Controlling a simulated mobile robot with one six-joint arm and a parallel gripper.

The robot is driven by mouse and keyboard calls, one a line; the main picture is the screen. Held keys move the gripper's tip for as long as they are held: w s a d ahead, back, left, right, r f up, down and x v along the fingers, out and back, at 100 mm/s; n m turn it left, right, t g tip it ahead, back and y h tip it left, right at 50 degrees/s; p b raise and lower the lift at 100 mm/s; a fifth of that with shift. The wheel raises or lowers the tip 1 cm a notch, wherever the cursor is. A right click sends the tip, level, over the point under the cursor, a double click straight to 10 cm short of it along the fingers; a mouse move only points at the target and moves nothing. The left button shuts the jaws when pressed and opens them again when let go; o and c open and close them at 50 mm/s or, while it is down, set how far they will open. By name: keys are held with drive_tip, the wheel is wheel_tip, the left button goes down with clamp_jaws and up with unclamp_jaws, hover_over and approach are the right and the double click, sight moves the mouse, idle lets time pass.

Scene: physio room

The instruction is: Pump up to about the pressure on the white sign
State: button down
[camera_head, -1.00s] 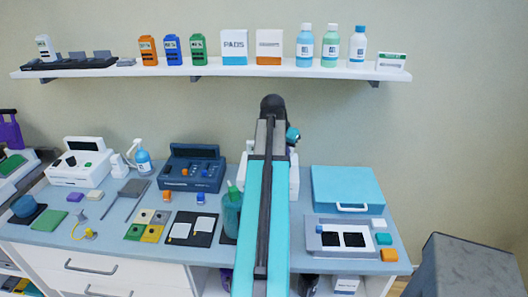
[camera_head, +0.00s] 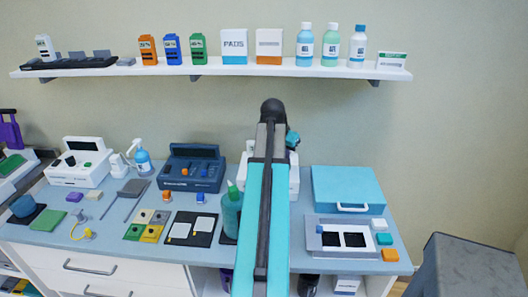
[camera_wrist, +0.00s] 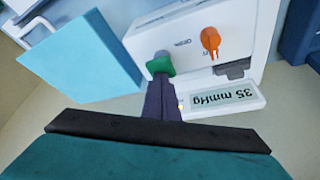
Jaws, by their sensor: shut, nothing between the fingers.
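A white device (camera_wrist: 200,40) with an orange knob (camera_wrist: 210,42) and a dark slot fills the middle of the wrist view. A white plate (camera_wrist: 222,97) beside it reads 35 mmHg, upside down in the picture. A green button-like part (camera_wrist: 160,65) is on the device's near side. My gripper (camera_wrist: 160,82) is shut and empty, its dark fingertips at the green part; I cannot tell whether they press it. In the head view the white device (camera_head: 294,176) stands on the counter, mostly hidden behind my arm.
A teal case (camera_head: 345,185) stands right of the device and also shows in the wrist view (camera_wrist: 85,55). A dark blue unit (camera_head: 191,165) stands to the left. A shelf (camera_head: 215,71) with bottles and boxes runs above.

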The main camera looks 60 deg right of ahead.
drive_tip(key=shift+f+b, duration=0.3)
drive_tip(key=shift+f, duration=0.45)
drive_tip(key=shift+r, duration=0.15)
drive_tip(key=shift+r+p, duration=1.3)
drive_tip(key=shift+r, duration=0.35)
wheel_tip(320, 180, up, 5)
drive_tip(key=p, duration=0.3)
idle(0.5)
drive_tip(key=shift+w, duration=0.1)
